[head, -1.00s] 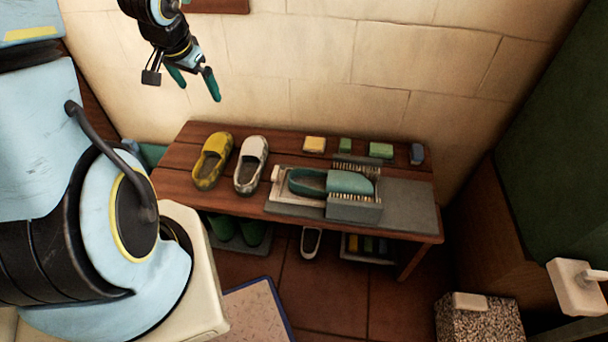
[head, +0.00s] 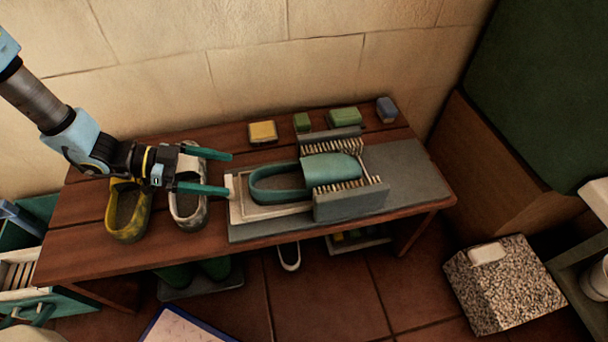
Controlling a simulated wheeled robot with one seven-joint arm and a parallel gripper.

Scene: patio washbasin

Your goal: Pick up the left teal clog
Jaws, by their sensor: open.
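One teal clog (head: 328,168) is in view. It lies on a pale tray (head: 240,212) on the bench, its toe to the right between two bristle brushes and its open heel to the left. My gripper (head: 230,173) is open, with two teal fingers pointing right. In the picture the fingertips end just left of the clog's heel, apart from it, with nothing between them. My gripper and wrist cover parts of a white-grey clog (head: 190,210) and a yellow clog (head: 126,222). I cannot tell the gripper's exact height above the bench.
The near brush (head: 350,203) and far brush (head: 330,134) flank the clog's toe. A yellow block (head: 262,132), green blocks (head: 344,117) and a blue block (head: 386,109) line the bench's back. The grey mat (head: 410,178) is bare at right. A speckled box (head: 508,285) stands on the floor.

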